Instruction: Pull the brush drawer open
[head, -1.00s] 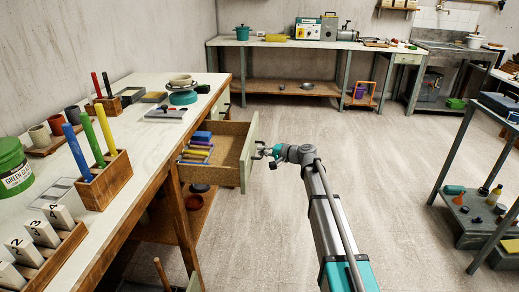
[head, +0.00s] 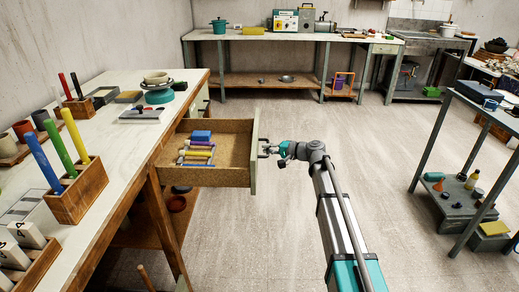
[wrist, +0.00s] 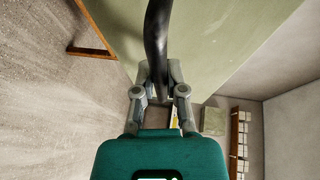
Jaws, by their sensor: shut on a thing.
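The brush drawer (head: 235,177) stands well out from the right side of the long workbench. Its pale green front panel (head: 254,158) faces right and also shows in the wrist view (wrist: 215,40). Inside, a blue block (head: 201,136) and several coloured, brush-like items (head: 196,154) lie toward the left; the right part of the floor is bare. My gripper (head: 267,150) is at the outer face of the front. In the wrist view, its fingers (wrist: 160,92) are shut on the dark curved handle (wrist: 157,40). Its exact contact is partly hidden.
The workbench top (head: 110,150) holds a wooden block with coloured rods (head: 78,192) and a teal turntable (head: 159,96). A shelf rack (head: 470,205) stands at the right. The floor (head: 300,235) between is clear.

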